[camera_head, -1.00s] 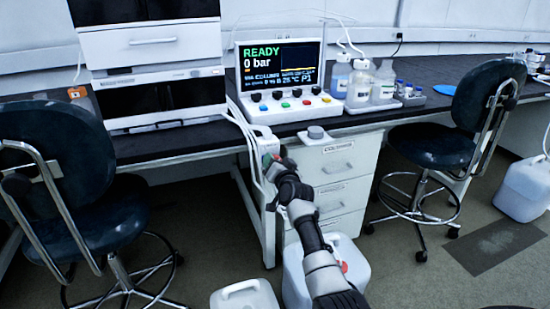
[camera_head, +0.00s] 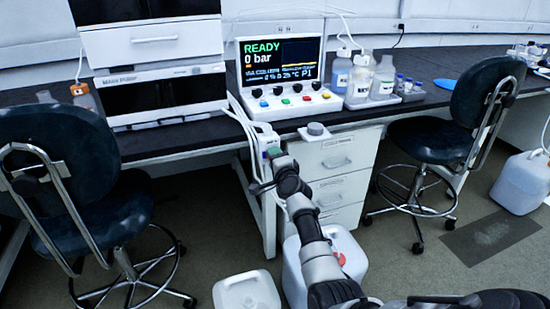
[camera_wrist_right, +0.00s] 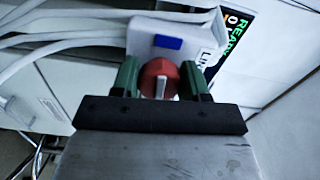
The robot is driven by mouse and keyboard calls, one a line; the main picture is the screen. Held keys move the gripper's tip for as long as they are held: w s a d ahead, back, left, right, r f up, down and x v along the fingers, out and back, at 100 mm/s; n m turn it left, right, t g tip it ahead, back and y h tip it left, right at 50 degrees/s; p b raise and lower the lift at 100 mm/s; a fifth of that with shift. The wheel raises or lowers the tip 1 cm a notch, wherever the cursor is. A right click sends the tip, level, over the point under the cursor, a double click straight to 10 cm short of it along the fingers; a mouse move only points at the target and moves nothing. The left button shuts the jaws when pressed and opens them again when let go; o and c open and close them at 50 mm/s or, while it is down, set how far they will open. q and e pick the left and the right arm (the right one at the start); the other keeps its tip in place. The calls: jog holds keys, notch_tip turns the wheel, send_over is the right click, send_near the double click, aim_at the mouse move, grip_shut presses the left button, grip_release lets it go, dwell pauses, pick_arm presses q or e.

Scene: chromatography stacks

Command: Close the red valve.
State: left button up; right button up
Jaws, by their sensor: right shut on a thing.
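The red valve (camera_wrist_right: 158,78) is a round red knob with a white pointer line, on a white box (camera_wrist_right: 150,35) with a blue mark and partly hidden lettering. In the right wrist view the pointer stands nearly upright. My right gripper (camera_wrist_right: 157,80) has its two green fingers against either side of the knob, shut on it. In the head view my right gripper (camera_head: 270,158) is at the white box beside the desk drawers, and it hides the knob. My left gripper is not in view.
A console (camera_head: 282,75) on the bench reads READY and 0 bar. White tubes (camera_head: 243,125) run down near the valve box. Drawers (camera_head: 335,175) stand just right of my gripper. Jugs (camera_head: 340,255) are on the floor, and stools (camera_head: 60,190) stand at both sides.

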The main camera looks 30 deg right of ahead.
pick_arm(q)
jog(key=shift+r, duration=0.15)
pick_arm(e)
jog(key=shift+m, duration=0.6)
jog(key=o, duration=0.9)
jog(key=shift+s, duration=0.25)
pick_arm(q)
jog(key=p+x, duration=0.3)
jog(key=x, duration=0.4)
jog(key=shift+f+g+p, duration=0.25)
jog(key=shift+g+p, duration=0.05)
jog(key=shift+p, duration=0.1)
pick_arm(e)
jog(key=v, duration=1)
jog(key=shift+s, duration=0.2)
